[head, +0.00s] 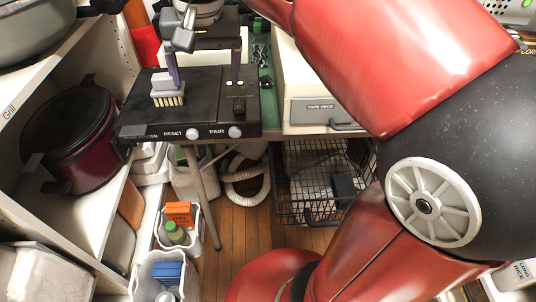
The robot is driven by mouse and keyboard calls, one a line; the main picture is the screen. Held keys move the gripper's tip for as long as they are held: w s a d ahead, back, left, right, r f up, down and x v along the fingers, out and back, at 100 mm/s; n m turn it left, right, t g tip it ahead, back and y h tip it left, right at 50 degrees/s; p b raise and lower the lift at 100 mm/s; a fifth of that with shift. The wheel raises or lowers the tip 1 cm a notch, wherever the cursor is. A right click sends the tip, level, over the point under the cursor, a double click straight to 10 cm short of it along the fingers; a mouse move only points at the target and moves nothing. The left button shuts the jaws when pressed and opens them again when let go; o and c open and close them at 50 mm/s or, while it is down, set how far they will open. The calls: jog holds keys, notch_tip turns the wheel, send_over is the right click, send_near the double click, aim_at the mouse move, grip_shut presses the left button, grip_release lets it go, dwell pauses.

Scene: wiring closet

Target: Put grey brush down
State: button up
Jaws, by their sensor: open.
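The grey brush (167,86) has a grey top and pale bristles. It stands bristles down on the left part of the black control box (215,113), behind the "RESET" and "PAIR" labels. My gripper (204,82) is over the back of this box, open, with its two slim purple fingers well apart. The left finger comes down right by the brush top; I cannot tell whether they touch. The right finger is over the box's right half. The space between the fingers is empty.
A cream tape deck (312,112) stands right of the box. A shelf with a dark red pot (68,138) is at left. Below are a black wire basket (318,180) and white bins (163,270). My red arm covers much of the right side.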

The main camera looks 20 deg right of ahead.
jog(key=shift+n+t, duration=0.5)
jog(key=shift+t, duration=0.3)
jog(key=s+d+f, duration=0.1)
jog(key=s, duration=0.1)
jog(key=s+d+f, duration=0.1)
jog(key=s+f, duration=0.1)
jog(key=s+d+f, duration=0.1)
jog(key=s+d, duration=0.1)
jog(key=s, duration=0.1)
jog(key=shift+f, duration=0.35)
jog(key=s+d+f+n+t, duration=0.1)
jog(key=s+d+f+t, duration=0.1)
jog(key=s+f, duration=0.5)
jog(key=shift+d+f, duration=0.3)
jog(key=shift+f, duration=0.5)
